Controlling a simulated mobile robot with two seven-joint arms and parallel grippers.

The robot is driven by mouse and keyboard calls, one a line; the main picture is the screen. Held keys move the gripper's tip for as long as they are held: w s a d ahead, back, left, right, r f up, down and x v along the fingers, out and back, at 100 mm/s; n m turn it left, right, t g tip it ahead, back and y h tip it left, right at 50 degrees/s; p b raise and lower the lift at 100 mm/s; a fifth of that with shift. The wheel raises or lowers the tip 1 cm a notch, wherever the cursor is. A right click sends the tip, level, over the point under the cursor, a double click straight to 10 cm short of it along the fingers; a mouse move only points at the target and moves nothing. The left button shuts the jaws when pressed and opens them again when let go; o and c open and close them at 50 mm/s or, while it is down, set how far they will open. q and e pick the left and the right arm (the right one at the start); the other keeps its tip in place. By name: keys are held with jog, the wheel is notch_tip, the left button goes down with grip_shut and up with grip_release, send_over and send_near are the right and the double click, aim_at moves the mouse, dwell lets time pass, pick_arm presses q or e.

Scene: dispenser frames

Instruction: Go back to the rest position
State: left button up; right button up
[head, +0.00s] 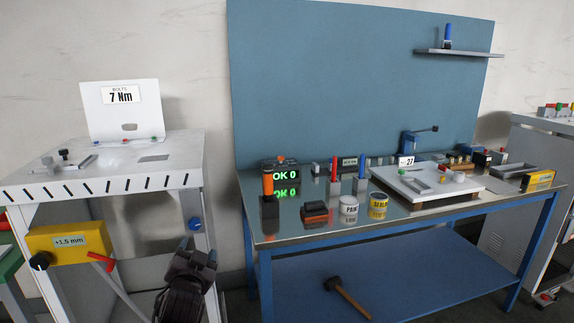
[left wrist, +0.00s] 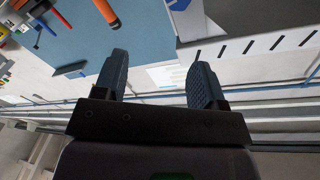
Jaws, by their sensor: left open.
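My left gripper (head: 194,258) shows low in the head view, left of centre, in front of the gap between the white stand and the blue workbench. In the left wrist view its two blue ribbed fingers (left wrist: 160,80) are spread apart with nothing between them. It touches nothing that I can make out. My right gripper is in neither view.
The blue-legged workbench (head: 345,234) carries paint cans, tools and a white board (head: 428,188). A mallet (head: 347,296) lies on its lower shelf. The white stand (head: 185,148) with a "7 Nm" sign (head: 121,95) and yellow box (head: 66,245) is at left.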

pick_arm(q)
jog(key=s+a+f+n+g, duration=0.1)
jog(key=s+a+f+g, duration=0.1)
jog(key=s+f, duration=0.6)
jog(key=s+a+f+n+g+h, duration=0.1)
jog(key=s+a+f+g, duration=0.1)
jog(key=s+f, duration=0.7)
jog(key=s+a+f+n+g, duration=0.2)
jog(key=s+f, duration=0.7)
jog(key=s, duration=1)
jog(key=shift+s+f+g+h, duration=0.3)
jog(key=shift+g+h, duration=0.1)
jog(key=shift+g, duration=0.1)
jog(key=shift+a, duration=0.1)
